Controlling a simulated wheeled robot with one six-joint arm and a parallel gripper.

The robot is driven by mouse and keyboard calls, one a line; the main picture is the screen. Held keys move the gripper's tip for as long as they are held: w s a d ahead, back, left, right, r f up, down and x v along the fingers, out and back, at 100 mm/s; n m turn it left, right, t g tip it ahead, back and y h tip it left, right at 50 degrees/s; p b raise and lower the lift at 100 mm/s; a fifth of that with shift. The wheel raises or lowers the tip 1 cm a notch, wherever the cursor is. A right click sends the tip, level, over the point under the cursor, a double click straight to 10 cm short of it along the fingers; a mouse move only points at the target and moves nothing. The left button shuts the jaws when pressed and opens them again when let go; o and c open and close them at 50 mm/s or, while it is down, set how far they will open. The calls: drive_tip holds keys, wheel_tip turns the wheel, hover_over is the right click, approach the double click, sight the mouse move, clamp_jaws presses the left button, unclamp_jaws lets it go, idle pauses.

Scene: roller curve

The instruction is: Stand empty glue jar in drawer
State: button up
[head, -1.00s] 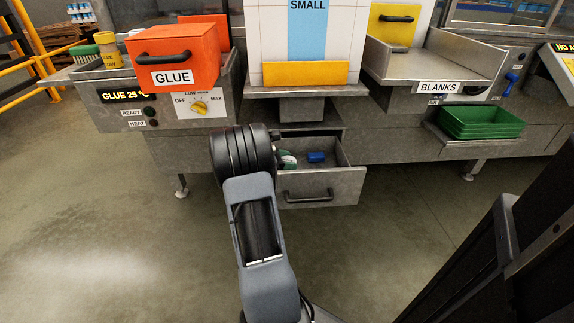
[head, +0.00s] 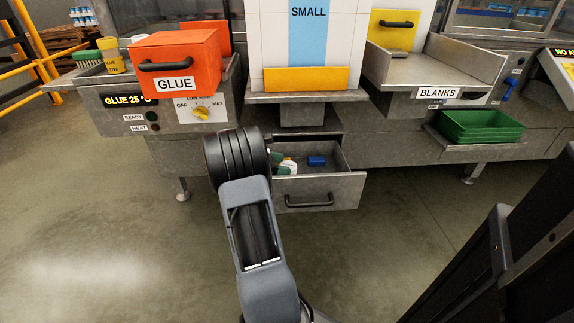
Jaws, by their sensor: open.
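The drawer (head: 318,194) under the middle station is pulled open. Inside it are a small blue object (head: 316,160) and a white-and-green object (head: 287,166), partly hidden by my arm and too small to identify. A yellow tub with dark lettering (head: 113,61) stands upright on the left bench beside a green brush; I cannot tell if it is empty. My arm's dark wrist is in front of the drawer's left part. My gripper is hidden behind it, so I cannot see its fingers or its relation to the objects.
An orange GLUE box (head: 176,62) sits on the left bench above a yellow knob (head: 201,113). Green trays (head: 482,126) stand on a shelf at the right, below the BLANKS tray (head: 437,66). Open floor lies in front of the drawer.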

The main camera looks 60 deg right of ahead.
drive_tip(key=p+v, duration=0.2)
drive_tip(key=v, duration=0.7)
drive_tip(key=shift+a+r, duration=0.15)
